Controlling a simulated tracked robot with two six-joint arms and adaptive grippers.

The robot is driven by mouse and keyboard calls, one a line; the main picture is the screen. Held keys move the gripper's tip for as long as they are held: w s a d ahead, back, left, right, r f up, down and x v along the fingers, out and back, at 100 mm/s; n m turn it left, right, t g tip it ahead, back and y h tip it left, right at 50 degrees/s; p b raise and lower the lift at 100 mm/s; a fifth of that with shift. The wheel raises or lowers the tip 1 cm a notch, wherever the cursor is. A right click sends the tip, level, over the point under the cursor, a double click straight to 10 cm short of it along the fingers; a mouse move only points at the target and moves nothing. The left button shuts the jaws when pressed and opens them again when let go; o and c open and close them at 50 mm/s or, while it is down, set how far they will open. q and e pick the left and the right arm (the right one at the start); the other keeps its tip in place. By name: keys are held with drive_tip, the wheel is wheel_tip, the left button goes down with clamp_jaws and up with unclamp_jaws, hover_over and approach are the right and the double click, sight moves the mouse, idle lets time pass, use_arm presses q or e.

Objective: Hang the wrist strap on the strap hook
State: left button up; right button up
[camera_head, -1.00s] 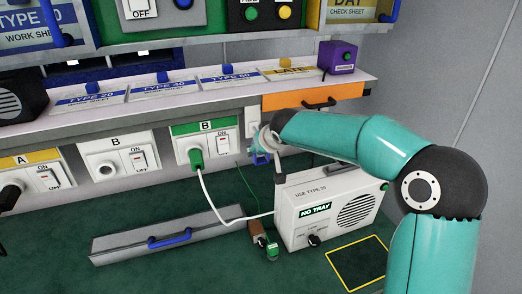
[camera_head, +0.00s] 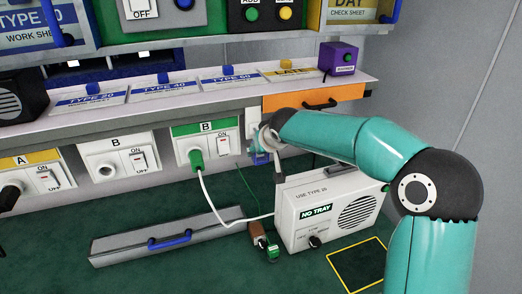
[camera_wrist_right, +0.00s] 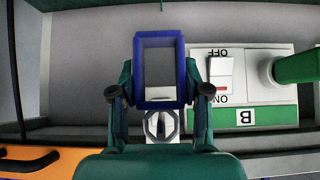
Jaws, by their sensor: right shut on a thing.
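The wrist strap is a blue rectangular loop (camera_wrist_right: 160,40), held upright between the fingers of my right gripper (camera_wrist_right: 160,92) in the wrist view. In the head view the blue strap (camera_head: 260,158) shows small below the gripper (camera_head: 268,143), partly hidden by it. The strap hook (camera_wrist_right: 161,126) appears as a pale fitting seen just below and partly behind the loop's edge in the wrist view. Its white plate (camera_head: 252,120) is on the bench front, right of the green B panel. I cannot tell whether the loop touches the hook. My left gripper is out of view.
A green B panel (camera_head: 207,128) with a plug and white cable is beside the hook. An orange drawer (camera_head: 312,97) is just right. A green cord runs down to a small brown and green piece (camera_head: 262,243).

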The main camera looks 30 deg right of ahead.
drive_tip(key=shift+w+d, duration=0.15)
drive_tip(key=shift+w, duration=0.5)
drive_tip(key=shift+f, duration=0.1)
drive_tip(key=shift+f+b, duration=0.5)
drive_tip(key=shift+s+f+b, duration=0.1)
drive_tip(key=shift+f+b, duration=0.15)
drive_tip(key=shift+b, duration=0.05)
idle(0.4)
drive_tip(key=o, duration=1.2)
drive_tip(key=shift+o, duration=0.2)
drive_tip(key=shift+r, duration=0.1)
drive_tip(key=shift+r, duration=0.1)
